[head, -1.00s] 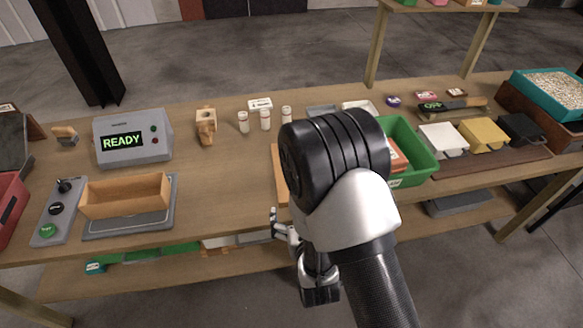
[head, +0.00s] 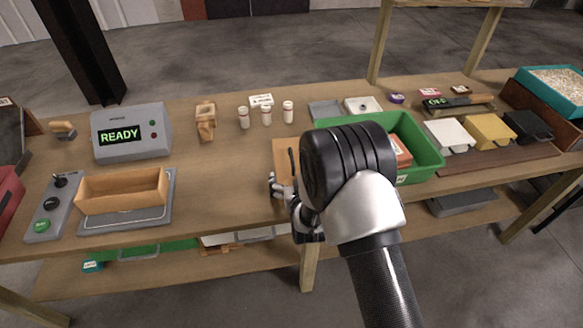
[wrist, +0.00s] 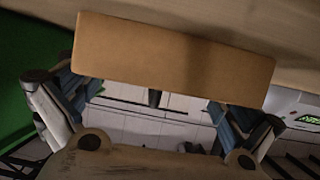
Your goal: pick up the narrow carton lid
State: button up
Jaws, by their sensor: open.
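A flat orange-brown panel, which looks like the narrow carton lid (head: 284,150), lies near the table's front edge in the head view, partly hidden by my arm. In the wrist view the lid (wrist: 172,60) is a long plain strip across the upper middle, slightly tilted. My gripper (head: 281,181) is at the lid's near left side in the head view. In the wrist view my gripper (wrist: 150,103) is open, with its blue-grey fingers apart along the lid's lower edge. I cannot tell whether they touch it. Nothing is held.
A green bin (head: 425,152) stands right of my arm, with a box inside. An open orange tray (head: 121,190) sits on a grey plate at left, below a READY display (head: 132,134). The table between tray and lid is clear.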

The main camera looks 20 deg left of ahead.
jog(key=shift+w+a+f, duration=0.3)
jog(key=shift+w+f, duration=0.05)
jog(key=shift+w, duration=0.15)
jog(key=shift+c, duration=0.4)
jog(key=c, duration=0.7)
jog(key=shift+r, duration=0.2)
jog(key=shift+c, duration=0.2)
